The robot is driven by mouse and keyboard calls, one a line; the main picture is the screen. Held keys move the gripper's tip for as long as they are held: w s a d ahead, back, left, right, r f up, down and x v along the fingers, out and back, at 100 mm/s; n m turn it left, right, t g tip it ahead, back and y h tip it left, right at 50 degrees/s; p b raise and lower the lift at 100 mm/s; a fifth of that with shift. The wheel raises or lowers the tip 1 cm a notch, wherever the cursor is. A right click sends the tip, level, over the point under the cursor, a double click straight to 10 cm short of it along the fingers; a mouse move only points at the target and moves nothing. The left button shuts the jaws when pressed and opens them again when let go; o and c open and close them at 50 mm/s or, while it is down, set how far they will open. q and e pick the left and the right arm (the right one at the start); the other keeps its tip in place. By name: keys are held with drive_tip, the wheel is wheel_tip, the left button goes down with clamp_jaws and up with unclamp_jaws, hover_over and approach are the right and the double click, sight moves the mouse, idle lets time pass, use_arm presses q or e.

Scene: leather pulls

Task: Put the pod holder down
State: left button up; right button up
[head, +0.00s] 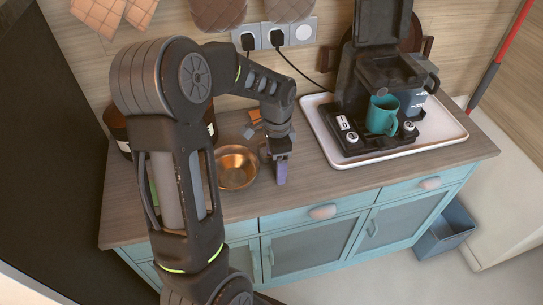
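My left gripper (278,170) points down over the wooden counter, just right of a brass bowl (237,160). A small purple-grey piece (282,174) shows at its fingertips. It is too small to tell whether this is a finger pad or a held part, or whether the fingers are open or shut. I cannot pick out the pod holder with certainty. The black coffee machine (362,85) stands with its top raised on a white tray (450,135). A teal mug (381,115) is at its front. My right gripper is not in view.
Small orange items (254,116) lie behind the bowl. Dark jars (117,125) stand partly hidden behind my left arm. The counter (320,184) is clear between the gripper and the tray. Plugs (249,42) sit in the wall sockets.

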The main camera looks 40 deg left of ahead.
use_arm(q)
drive_tip(key=c, duration=1.2)
wheel_tip(320, 180, up, 10)
drive_tip(key=shift+r+b, duration=0.1)
drive_tip(key=shift+b, duration=0.55)
drive_tip(key=shift+c, duration=0.2)
